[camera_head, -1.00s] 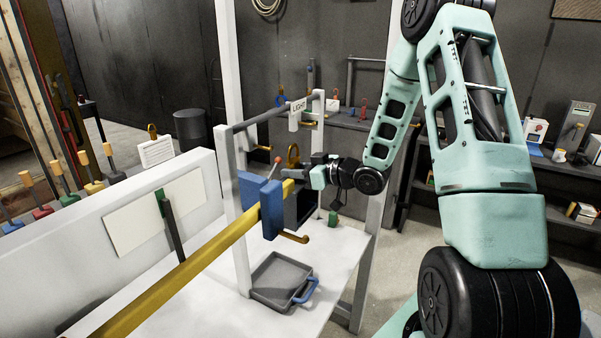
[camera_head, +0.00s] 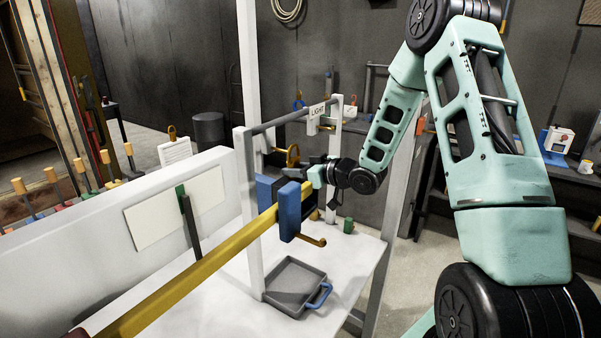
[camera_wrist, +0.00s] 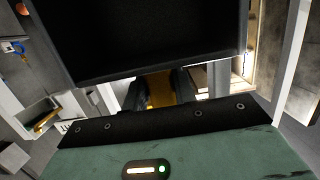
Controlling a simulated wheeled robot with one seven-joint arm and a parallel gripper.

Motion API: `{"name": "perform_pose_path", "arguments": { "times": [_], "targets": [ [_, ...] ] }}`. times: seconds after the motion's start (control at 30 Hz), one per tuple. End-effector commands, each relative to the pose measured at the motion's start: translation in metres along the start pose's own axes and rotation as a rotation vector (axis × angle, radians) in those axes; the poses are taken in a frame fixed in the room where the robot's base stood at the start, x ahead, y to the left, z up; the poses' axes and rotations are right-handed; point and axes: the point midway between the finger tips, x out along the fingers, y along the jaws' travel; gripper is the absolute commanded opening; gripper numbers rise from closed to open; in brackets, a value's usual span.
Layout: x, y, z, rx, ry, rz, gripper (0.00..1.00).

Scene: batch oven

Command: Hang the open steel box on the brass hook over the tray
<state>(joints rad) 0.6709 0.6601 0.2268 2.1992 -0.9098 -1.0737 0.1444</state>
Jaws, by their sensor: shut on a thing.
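The open steel box (camera_head: 264,189) is dark and partly hidden behind the blue block in the head view. In the wrist view its dark body (camera_wrist: 150,40) fills the upper middle. My gripper (camera_head: 301,172) is shut on a brass-yellow part (camera_wrist: 160,90) beside the box and holds the box up above the table. A brass ring (camera_head: 293,155) stands up next to the fingers. The brass hook (camera_head: 314,241) sticks out to the right below the blue block, over the tray. The grey tray (camera_head: 284,303) with a blue handle lies on the white table. The hook is empty.
A yellow beam (camera_head: 190,269) runs diagonally to the blue block (camera_head: 290,211). A small green block (camera_head: 348,226) is on the table. The table right of the tray is clear.

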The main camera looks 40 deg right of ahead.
Motion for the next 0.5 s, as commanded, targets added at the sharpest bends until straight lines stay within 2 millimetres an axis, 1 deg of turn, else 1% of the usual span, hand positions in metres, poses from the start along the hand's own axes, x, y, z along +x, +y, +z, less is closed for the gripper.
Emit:
{"name": "perform_pose_path", "arguments": {
  "times": [0.4, 0.5],
  "targets": [
    [0.023, 0.000, -0.005, -0.001, 0.003, -0.001, 0.00],
    [0.027, 0.000, -0.003, -0.001, 0.003, 0.000, 0.00]
  ]
}}
